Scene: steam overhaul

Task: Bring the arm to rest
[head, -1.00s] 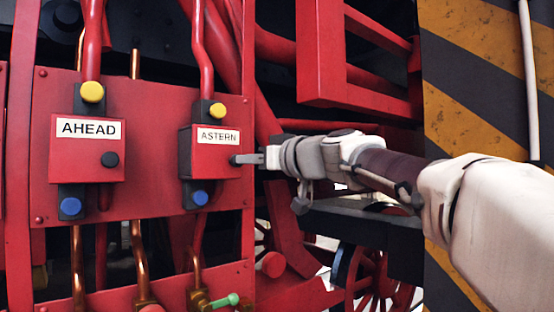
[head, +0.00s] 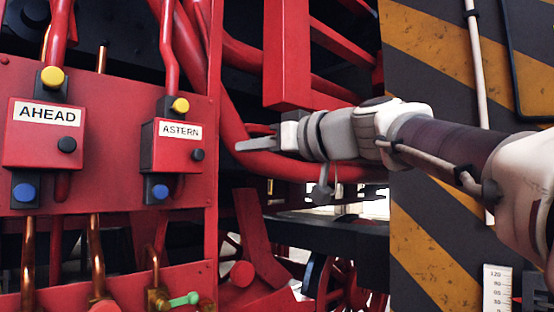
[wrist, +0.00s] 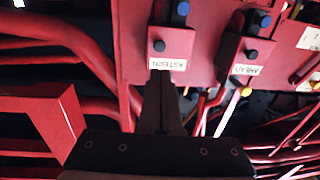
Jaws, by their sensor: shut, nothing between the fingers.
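My gripper (head: 240,146) is at the end of my arm, which reaches in from the right in the head view. Its fingers are shut and empty. They point left toward the red ASTERN box (head: 178,146), with a clear gap between. In the wrist view the shut fingers (wrist: 160,80) show at the centre, and the ASTERN box (wrist: 168,48) appears upside down just beyond their tips. My arm is extended, not folded in.
The red AHEAD box (head: 44,134) is at the left, with yellow and blue knobs. Red pipes and a red frame (head: 287,55) lie close around my gripper. A yellow-and-black striped panel (head: 430,250) stands behind my arm. Copper pipes and a green-handled valve (head: 183,299) are below.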

